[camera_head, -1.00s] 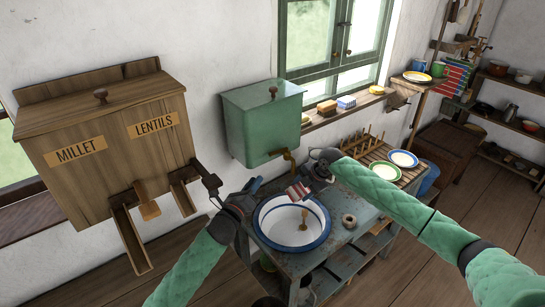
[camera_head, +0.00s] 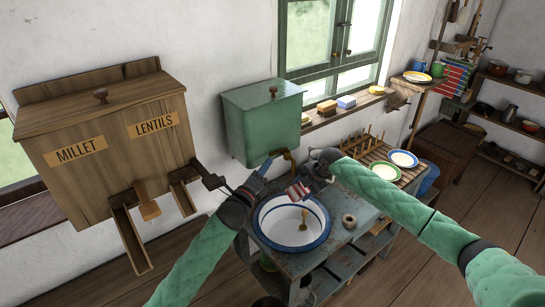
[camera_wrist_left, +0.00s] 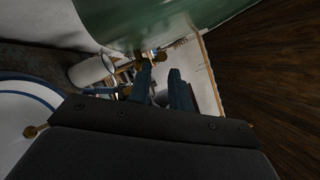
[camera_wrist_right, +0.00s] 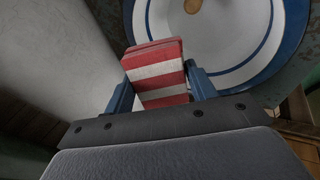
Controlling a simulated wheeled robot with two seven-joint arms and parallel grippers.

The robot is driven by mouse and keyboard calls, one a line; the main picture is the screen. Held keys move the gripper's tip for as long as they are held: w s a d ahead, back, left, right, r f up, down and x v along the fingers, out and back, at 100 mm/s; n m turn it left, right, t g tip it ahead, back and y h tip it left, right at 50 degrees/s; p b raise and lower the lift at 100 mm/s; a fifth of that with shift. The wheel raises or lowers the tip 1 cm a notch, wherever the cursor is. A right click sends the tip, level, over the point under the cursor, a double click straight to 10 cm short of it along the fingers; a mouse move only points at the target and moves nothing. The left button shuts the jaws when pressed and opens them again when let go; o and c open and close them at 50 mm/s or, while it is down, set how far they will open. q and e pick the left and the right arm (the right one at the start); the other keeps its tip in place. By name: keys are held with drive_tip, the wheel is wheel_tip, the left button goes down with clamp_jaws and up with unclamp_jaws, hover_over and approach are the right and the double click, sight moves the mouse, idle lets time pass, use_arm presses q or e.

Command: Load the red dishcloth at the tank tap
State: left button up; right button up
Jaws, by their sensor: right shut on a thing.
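The red-and-white striped dishcloth (camera_head: 297,191) is folded and held in my right gripper (camera_head: 305,186), above the basin's far rim. In the right wrist view the cloth (camera_wrist_right: 158,74) sits between the two blue fingers. The green tank (camera_head: 255,125) hangs on the wall, with its brass tap (camera_head: 289,157) at the lower right. My left gripper (camera_head: 266,166) is just left of the tap and below the tank. In the left wrist view its fingers (camera_wrist_left: 161,80) are apart and empty, with brass of the tap (camera_wrist_left: 158,55) just beyond them.
A white basin with a blue rim (camera_head: 262,228) sits in the worn washstand below; a wooden-handled tool (camera_head: 304,218) lies in it. A millet and lentils dispenser (camera_head: 110,135) is at left. A rack with plates (camera_head: 385,172) is at right. A windowsill (camera_head: 335,115) holds sponges and soap.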

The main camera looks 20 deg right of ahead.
sight(272, 154)
use_arm(q)
drive_tip(key=shift+x, duration=2.75)
clamp_jaws()
